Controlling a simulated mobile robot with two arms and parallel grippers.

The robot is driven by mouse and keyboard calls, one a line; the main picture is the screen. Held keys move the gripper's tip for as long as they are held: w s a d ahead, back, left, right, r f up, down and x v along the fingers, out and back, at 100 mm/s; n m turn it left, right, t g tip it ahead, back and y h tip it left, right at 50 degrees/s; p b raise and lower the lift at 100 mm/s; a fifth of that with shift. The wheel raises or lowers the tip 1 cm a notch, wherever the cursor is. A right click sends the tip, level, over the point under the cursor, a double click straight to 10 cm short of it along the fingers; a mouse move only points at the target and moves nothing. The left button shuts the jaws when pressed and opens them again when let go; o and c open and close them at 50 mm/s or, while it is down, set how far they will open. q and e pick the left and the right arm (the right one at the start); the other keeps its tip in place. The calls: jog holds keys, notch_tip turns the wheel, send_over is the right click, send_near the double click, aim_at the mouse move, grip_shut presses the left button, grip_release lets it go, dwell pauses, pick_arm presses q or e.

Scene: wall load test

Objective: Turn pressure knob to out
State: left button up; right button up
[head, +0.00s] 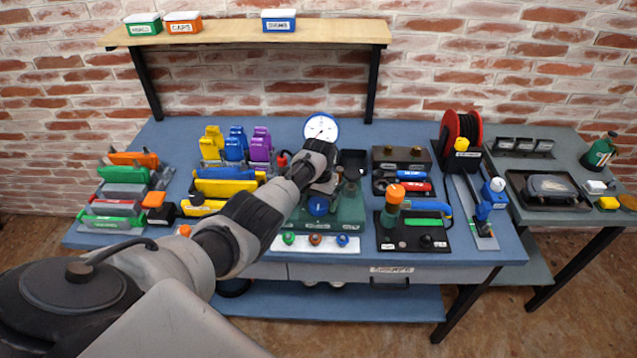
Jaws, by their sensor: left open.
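A round white pressure gauge (321,128) with a blue rim stands at the back of a dark green test unit (350,212) in the middle of the bench. A round blue knob (318,205) sits on the front of this unit; it may be the pressure knob, but its setting is too small to read. My left arm reaches in from the lower left, and my left gripper (327,184) is over the unit, just behind and above the blue knob. It is open. The arm's wrist hides part of the unit and what lies between the fingers. My right gripper is not in view.
Coloured clamps and blocks (232,150) stand left of the unit. A white strip with small coloured buttons (315,243) lies in front. A wooden shelf (245,33) spans the back.

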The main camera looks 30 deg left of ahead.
aim_at(319, 203)
pick_arm(q)
notch_tip(319, 203, up, 9)
dwell(0.3)
jog(key=shift+f, duration=0.15)
dwell(0.3)
